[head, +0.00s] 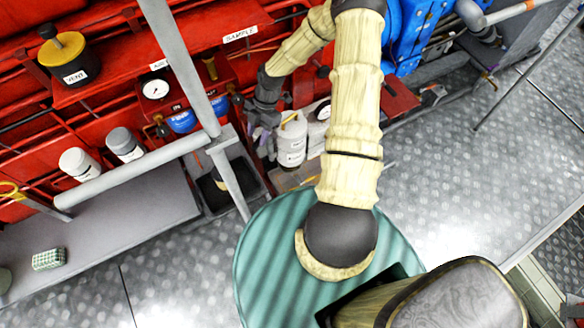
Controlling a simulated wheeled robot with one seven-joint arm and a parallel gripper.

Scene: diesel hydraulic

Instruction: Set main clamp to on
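No part in the head view carries a readable "main clamp" label, so I cannot tell which part it is. My arm reaches up and bends back down to the left. My gripper (262,125) is at its end, dark and small, in front of the red machinery. It is close to the left of a white bottle (291,140). Its fingers blend into the dark background, so I cannot tell whether they are open or shut, or whether they touch anything.
A pressure gauge (155,89) and a yellow-black knob labelled VENT (63,53) are at upper left. A grey rail (135,170) and post (180,65) stand left of my gripper. A dark bin (218,185) is below. The metal floor (440,190) at right is largely clear.

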